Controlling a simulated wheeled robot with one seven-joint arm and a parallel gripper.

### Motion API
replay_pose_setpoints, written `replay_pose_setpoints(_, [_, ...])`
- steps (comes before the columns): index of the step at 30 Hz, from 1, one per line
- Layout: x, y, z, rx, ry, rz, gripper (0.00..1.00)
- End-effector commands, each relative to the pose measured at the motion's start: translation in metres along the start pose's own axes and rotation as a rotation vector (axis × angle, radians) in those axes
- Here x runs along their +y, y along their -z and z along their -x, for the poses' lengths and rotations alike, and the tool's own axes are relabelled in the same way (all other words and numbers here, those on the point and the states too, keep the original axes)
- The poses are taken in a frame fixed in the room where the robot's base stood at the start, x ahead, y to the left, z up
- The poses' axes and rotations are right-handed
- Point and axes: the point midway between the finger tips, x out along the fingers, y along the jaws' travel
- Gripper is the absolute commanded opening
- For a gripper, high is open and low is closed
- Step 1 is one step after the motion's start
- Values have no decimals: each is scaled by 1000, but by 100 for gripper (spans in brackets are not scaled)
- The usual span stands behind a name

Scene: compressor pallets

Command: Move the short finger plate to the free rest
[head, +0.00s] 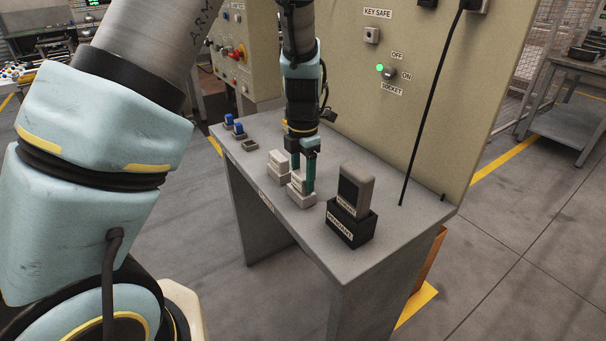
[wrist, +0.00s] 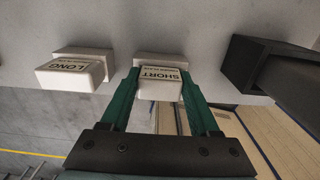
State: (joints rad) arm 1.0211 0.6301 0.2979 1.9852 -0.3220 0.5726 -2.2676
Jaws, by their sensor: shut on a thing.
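The short finger plate is a pale block lettered SHORT in the wrist view (wrist: 161,88); it also shows in the head view (head: 297,182). My gripper has green fingers (wrist: 160,92) shut on its two sides, and in the head view it points down at the bench (head: 304,177). A pale rest (head: 302,199) is directly under the short plate; whether they touch I cannot tell. The long finger plate (wrist: 70,72), lettered LONG, sits on a similar pale rest to the left. A small grey holder (head: 250,146) farther left looks empty.
A dark block (head: 349,229) bearing a grey device (head: 354,190) stands close on the right of my gripper. Two blue-topped items (head: 238,130) stand at the bench's far left. A panel with a hanging black cable (head: 432,100) rises behind. The bench's front right corner is clear.

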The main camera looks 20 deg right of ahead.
Motion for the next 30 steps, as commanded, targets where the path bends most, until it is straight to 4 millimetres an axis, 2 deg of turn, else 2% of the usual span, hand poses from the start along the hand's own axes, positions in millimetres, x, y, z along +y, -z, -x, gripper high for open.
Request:
replay_pose_setpoints(4, [0,0,-4,0,-1,0,0])
replay_pose_setpoints(5, [0,0,-3,-1,-1,0,64])
replay_pose_setpoints(13, [0,0,-3,-1,0,0,95])
replay_pose_setpoints(14, [0,0,-3,-1,0,0,97])
replay_pose_setpoints(23, [0,0,-1,-1,0,0,97])
replay_pose_setpoints(26, [0,-1,9,-4,-3,0,97])
replay_pose_setpoints(30, [0,-2,34,-5,-3,-2,97])
